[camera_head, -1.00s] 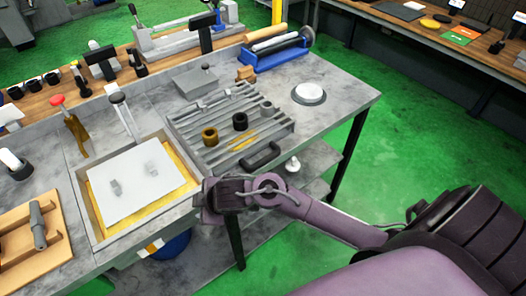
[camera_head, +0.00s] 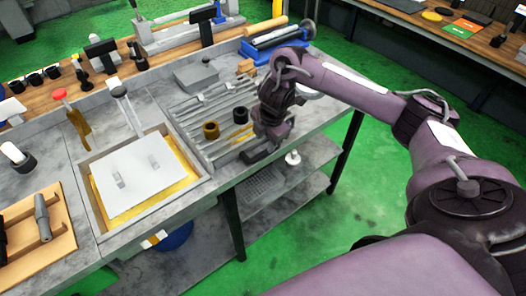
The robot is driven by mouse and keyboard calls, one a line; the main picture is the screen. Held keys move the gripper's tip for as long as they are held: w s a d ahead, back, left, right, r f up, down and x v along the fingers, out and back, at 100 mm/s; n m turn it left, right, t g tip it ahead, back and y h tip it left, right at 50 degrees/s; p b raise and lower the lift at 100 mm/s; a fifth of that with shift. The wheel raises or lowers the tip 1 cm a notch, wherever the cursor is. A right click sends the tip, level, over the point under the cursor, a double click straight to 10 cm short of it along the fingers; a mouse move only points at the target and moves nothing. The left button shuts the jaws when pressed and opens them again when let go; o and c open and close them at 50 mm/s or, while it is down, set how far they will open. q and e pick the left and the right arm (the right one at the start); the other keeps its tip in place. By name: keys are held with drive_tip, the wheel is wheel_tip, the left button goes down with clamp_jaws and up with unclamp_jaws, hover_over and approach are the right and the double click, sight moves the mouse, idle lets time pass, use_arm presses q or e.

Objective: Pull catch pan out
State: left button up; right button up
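A grey slatted tray (camera_head: 193,124) is set in the bench top; I take it to be the catch pan. My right gripper (camera_head: 268,142) points down over the front right part of the tray, at the handle. It looks close to the handle, but I cannot tell whether it touches it or whether its fingers are open or shut. My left gripper is not in view.
A pan with yellow lining and a white plate (camera_head: 130,171) is at left. A blue-based roller tool (camera_head: 275,44) stands behind my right arm. A lower shelf (camera_head: 310,162) holds a dark grid (camera_head: 265,183). Green floor is open at right.

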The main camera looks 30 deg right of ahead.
sight(262, 154)
drive_tip(key=f, duration=0.1)
drive_tip(key=f+b, duration=0.1)
drive_tip(key=f, duration=0.2)
drive_tip(key=shift+w+a+f+b, duration=0.15)
drive_tip(key=shift+w+f+b, duration=0.25)
drive_tip(key=shift+w+f+p, duration=0.15)
drive_tip(key=shift+f+p, duration=0.15)
drive_tip(key=shift+w+f, duration=0.15)
drive_tip(key=shift+f, duration=0.55)
clamp_jaws()
